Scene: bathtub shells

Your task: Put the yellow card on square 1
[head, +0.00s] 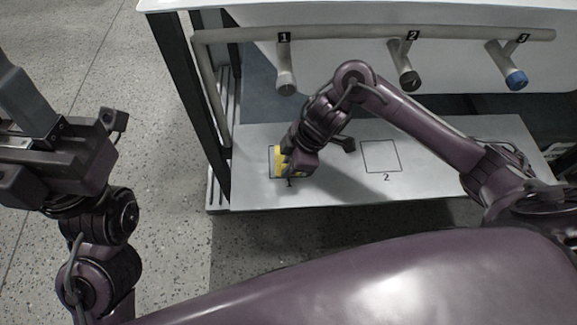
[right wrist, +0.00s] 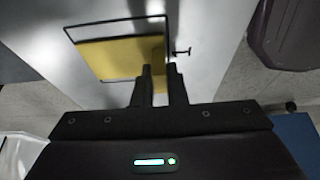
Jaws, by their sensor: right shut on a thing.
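The yellow card (head: 278,158) is at square 1 (head: 271,176) on the pale board, inside or over its black outline. In the right wrist view the yellow card (right wrist: 112,57) looks flat against the board, within the dark outline of the square. My right gripper (head: 286,166) reaches down over the square and is shut on the card's right part. Its two fingers (right wrist: 160,82) are close together at the card's edge in the right wrist view. My left gripper (head: 40,140) is at the far left, away from the board; its jaw state is unclear.
Square 2 (head: 380,156) is empty on the board (head: 450,150). A dark frame post (head: 190,90) stands left of the board. Speckled floor (head: 120,60) is clear.

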